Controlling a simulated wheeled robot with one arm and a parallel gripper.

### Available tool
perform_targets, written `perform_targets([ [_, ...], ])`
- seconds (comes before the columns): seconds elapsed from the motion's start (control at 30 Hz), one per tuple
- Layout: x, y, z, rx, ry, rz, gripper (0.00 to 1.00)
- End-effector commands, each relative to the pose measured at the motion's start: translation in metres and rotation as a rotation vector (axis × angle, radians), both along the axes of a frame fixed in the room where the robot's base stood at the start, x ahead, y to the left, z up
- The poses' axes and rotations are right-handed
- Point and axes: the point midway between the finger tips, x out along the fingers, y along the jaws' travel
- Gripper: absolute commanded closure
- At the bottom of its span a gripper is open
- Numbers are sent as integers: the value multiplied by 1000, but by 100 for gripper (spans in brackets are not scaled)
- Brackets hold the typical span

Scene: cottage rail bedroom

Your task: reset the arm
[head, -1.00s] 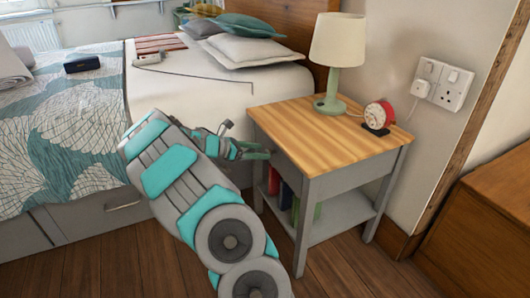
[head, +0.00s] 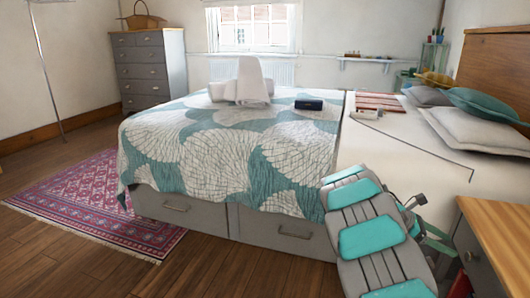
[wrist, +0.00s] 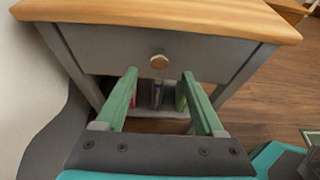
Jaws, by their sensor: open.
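My arm reaches out at the lower right of the head view, beside the bed. My gripper (wrist: 159,76) is open in the wrist view, its two green fingers apart with nothing between them. The fingers point at the front of the wooden-topped nightstand (wrist: 110,50), just below the round knob (wrist: 159,61) of its drawer, which looks shut. Whether a fingertip touches the nightstand I cannot tell. In the head view the gripper is partly hidden behind my arm, next to the nightstand (head: 497,225), which is cut off by the right edge.
The bed (head: 215,160) with drawers underneath stands close to the left of my arm. A dark blue box (head: 309,104) and folded white towels (head: 240,88) lie on it. A pink rug (head: 95,205), a grey chest of drawers (head: 150,70) and open floor are at the left.

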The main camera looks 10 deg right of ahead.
Motion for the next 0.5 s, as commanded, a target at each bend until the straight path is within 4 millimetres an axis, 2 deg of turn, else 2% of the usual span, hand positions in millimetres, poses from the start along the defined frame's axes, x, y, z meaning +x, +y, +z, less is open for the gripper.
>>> perform_targets([
  [0.17, -9, 17, 15, -11, -63, -39, 30],
  [0.27, -22, 40, 30, -18, -154, -95, 30],
  [0.5, -59, 113, 55, -2, -409, -256, 30],
])
